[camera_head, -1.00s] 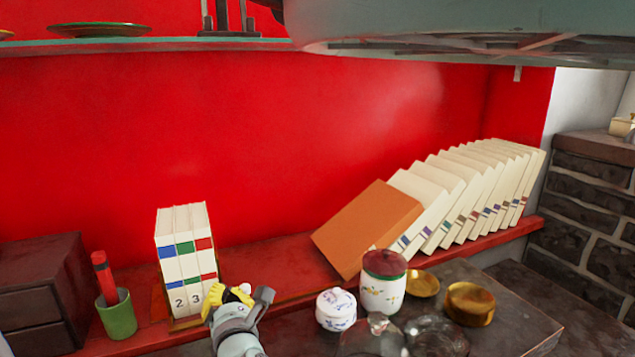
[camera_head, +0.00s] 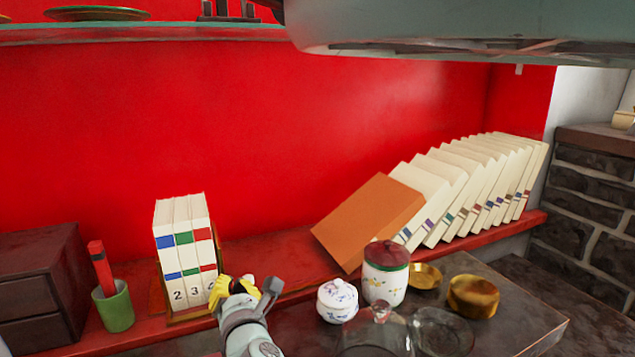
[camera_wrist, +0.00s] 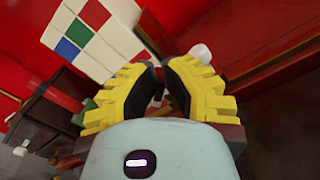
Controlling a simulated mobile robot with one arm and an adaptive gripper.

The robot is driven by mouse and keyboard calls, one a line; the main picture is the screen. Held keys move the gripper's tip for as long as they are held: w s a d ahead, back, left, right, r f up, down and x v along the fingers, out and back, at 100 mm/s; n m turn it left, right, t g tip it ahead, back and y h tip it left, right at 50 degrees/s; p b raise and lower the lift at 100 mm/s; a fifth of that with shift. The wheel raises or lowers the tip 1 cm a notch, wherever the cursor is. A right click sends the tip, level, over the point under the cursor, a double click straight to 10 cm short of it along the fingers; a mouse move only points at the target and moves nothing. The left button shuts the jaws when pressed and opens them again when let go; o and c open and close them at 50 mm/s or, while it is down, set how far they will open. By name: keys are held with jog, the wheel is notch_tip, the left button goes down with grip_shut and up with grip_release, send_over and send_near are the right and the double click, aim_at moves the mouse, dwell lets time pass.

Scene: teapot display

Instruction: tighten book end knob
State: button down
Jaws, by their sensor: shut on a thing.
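Three white books with blue, green and red bands (camera_head: 184,250) stand upright in a wooden book end (camera_head: 190,317) on the red shelf. My gripper (camera_head: 235,287), with yellow ridged fingers, is at the lower right side of the book end. In the wrist view the fingers (camera_wrist: 160,84) are close together, shut on the book end knob, which they mostly hide. A small pale rounded piece (camera_wrist: 201,53) shows just past the right finger; I cannot tell what it is. The books also show in the wrist view (camera_wrist: 92,35), tilted.
A green cup (camera_head: 115,308) with a red item stands left of the books, beside a dark drawer box (camera_head: 40,285). A white lidded pot (camera_head: 338,303) and a red-lidded jar (camera_head: 385,278) stand to the right. An orange book (camera_head: 368,222) leans against a row of white books.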

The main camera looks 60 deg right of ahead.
jog(key=shift+s+d+r, duration=0.1)
jog(key=shift+d, duration=0.05)
dwell(0.3)
jog(key=p+v, duration=0.2)
jog(key=v, duration=0.4)
jog(key=shift+s+d, duration=0.15)
jog(key=shift+d, duration=0.05)
jog(key=c, duration=1.7)
grip_release()
jog(key=shift+r, duration=0.2)
